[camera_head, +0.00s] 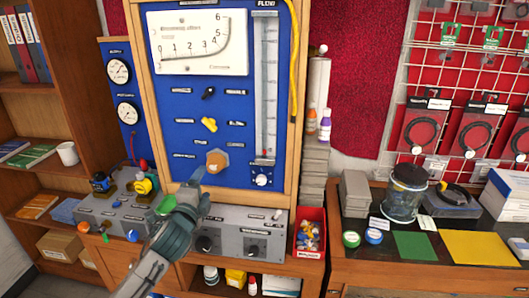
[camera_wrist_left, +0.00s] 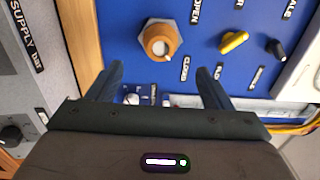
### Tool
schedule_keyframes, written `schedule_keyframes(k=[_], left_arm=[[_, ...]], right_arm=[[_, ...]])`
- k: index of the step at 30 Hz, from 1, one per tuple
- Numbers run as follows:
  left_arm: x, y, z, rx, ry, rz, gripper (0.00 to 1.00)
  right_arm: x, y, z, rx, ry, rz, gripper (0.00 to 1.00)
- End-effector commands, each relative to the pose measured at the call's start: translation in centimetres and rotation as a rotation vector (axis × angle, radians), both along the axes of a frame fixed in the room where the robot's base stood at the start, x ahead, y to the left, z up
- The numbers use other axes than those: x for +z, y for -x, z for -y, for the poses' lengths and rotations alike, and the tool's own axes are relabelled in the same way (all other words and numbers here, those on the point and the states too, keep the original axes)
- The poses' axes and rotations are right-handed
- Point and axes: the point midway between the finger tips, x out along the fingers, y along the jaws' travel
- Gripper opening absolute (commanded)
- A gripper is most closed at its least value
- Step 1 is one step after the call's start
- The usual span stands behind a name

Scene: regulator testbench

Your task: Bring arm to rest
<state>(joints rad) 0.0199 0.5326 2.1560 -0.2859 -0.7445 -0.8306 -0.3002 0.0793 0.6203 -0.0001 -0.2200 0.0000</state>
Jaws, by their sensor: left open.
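My left gripper (camera_head: 197,178) reaches up from the bottom of the head view toward the lower part of the blue panel (camera_head: 185,115). In the left wrist view its two dark fingers (camera_wrist_left: 165,82) are spread apart with nothing between them. An orange-brown hex knob (camera_head: 217,160) on the panel is just beyond the fingertips; it also shows in the left wrist view (camera_wrist_left: 160,40), with a gap to the fingers. A yellow knob (camera_head: 209,125) and a black knob (camera_head: 208,93) are above it. My right gripper is in neither view.
A grey control box (camera_head: 240,232) stands below the panel, with a regulator with a yellow part (camera_head: 143,186) at its left. A red bin (camera_head: 310,232) of small parts is to the right. A glass jar (camera_head: 404,194) stands on the right bench. Shelves are at left.

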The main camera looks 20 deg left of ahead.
Motion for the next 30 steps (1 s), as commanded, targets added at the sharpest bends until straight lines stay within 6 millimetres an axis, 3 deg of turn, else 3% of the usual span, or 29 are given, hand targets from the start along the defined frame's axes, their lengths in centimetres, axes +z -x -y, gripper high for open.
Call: schedule_keyframes(k=[5, 8, 11, 15, 18, 24, 30], left_arm=[[-0.9, 0.4, 0.2, 0.005, 0.035, -0.019, 0.73], [-4.1, 2.2, 1.0, 0.030, 0.160, -0.085, 0.73], [-9.2, 5.8, 2.6, 0.092, 0.377, -0.203, 0.73], [-16.2, 12.8, 5.4, 0.242, 0.713, -0.392, 0.73], [-19.3, 17.3, 7.1, 0.353, 0.887, -0.495, 0.73], [-22.7, 24.4, 9.9, 0.543, 1.114, -0.638, 0.73], [-24.3, 30.3, 12.3, 0.722, 1.272, -0.747, 0.73]], right_arm=[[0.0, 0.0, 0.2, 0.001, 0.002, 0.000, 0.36], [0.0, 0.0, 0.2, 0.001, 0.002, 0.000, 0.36], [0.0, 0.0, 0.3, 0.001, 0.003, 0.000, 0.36], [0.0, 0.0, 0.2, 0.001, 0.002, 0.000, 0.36], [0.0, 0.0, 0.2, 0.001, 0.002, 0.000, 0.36], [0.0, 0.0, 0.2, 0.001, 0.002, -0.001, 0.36], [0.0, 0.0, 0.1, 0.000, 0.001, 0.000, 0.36]])
